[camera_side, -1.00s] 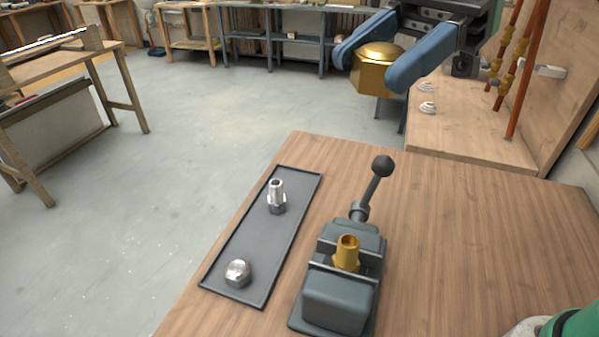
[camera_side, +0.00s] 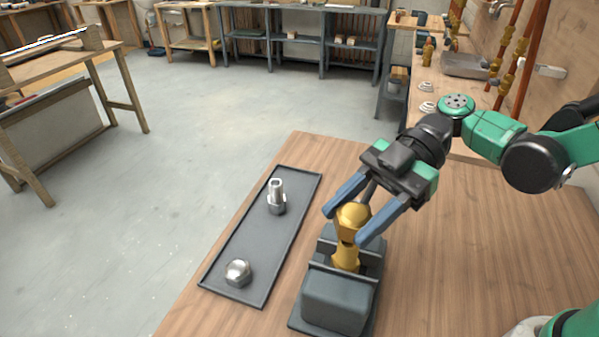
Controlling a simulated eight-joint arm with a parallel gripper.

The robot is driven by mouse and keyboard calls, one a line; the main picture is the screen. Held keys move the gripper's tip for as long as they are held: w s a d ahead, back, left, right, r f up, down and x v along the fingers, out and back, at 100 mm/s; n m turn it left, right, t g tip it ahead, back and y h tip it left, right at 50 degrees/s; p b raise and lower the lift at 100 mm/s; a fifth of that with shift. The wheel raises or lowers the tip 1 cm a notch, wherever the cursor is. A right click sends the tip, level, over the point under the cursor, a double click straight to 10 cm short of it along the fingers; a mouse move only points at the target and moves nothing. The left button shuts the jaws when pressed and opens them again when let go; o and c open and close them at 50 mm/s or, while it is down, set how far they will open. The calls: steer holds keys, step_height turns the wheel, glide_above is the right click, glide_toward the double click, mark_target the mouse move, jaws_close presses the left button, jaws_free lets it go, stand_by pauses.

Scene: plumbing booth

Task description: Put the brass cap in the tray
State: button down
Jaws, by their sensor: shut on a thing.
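The brass cap (camera_side: 352,215) is between the two blue fingers of my gripper (camera_side: 351,224), which is shut on it. The cap sits at the top of the brass fitting (camera_side: 345,256) that stands upright in the grey vise (camera_side: 338,298); it looks to touch the fitting, but I cannot tell whether it is threaded on. The dark tray (camera_side: 240,238) lies on the bench to the left of the vise. It holds a silver hex cap (camera_side: 238,272) at its near end and a silver fitting (camera_side: 277,197) towards its far end.
The wooden bench (camera_side: 460,265) is clear to the right of the vise. The middle of the tray is bare. The vise handle is mostly hidden behind my gripper. A back bench with copper pipes (camera_side: 527,62) stands at the far right.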

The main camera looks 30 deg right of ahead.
mark_target(353, 234)
steer(key=shift+f, duration=1.75)
steer(key=shift+c, duration=1.7)
jaws_free()
steer(key=shift+f, duration=0.15)
steer(key=shift+o, duration=0.5)
steer(key=shift+v, duration=2.8)
